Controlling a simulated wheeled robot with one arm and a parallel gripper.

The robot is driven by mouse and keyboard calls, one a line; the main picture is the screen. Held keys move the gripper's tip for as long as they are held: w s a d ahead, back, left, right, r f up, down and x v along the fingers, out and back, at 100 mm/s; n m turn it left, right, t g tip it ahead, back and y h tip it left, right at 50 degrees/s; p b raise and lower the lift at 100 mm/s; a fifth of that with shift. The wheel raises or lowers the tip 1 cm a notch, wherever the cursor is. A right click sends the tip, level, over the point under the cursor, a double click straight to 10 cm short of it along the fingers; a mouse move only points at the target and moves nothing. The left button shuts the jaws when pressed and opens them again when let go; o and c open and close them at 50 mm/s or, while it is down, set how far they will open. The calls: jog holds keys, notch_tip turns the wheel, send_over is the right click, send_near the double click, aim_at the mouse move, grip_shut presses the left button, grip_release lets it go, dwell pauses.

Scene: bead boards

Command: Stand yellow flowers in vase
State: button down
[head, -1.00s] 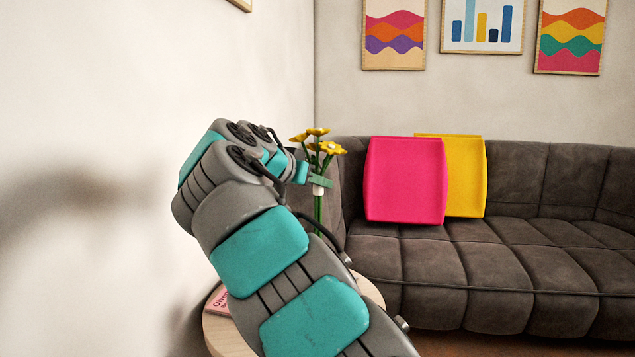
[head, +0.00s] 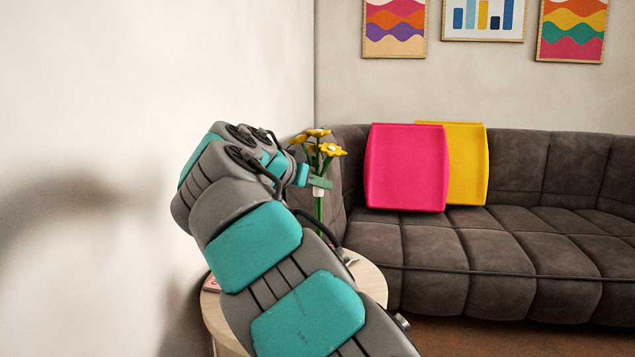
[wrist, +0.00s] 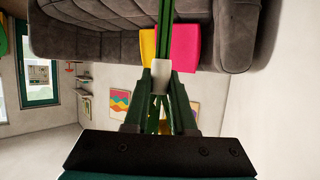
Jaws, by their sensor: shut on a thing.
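The yellow flowers (head: 319,141) stand upright on green stems in the head view, held in the air. My gripper (head: 320,183) is shut on the stems at a white band just below the blooms. In the wrist view my gripper (wrist: 161,80) closes on the white band, and the green stems (wrist: 165,30) run up out of the picture. The blooms are mostly hidden there behind the fingers. The stems' lower ends are hidden behind my arm in the head view. I see no vase in either view.
A round wooden side table (head: 372,283) is below, mostly covered by my arm. A grey sofa (head: 510,240) with a pink cushion (head: 407,168) and a yellow cushion (head: 468,165) stands to the right. A white wall (head: 90,120) is close on the left.

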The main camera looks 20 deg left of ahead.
aim_at(315, 227)
jog(key=shift+f+b, duration=4.2)
jog(key=shift+f, duration=0.7)
jog(key=c, duration=0.7)
grip_release()
jog(key=shift+o, duration=0.2)
jog(key=shift+s, duration=0.1)
jog(key=v, duration=0.6)
jog(key=shift+s+r+p, duration=0.2)
jog(key=shift+r+p, duration=0.05)
jog(key=shift+p, duration=0.15)
jog(key=shift+s+a+r, duration=0.1)
jog(key=shift+s+a, duration=0.05)
jog(key=shift+s, duration=0.35)
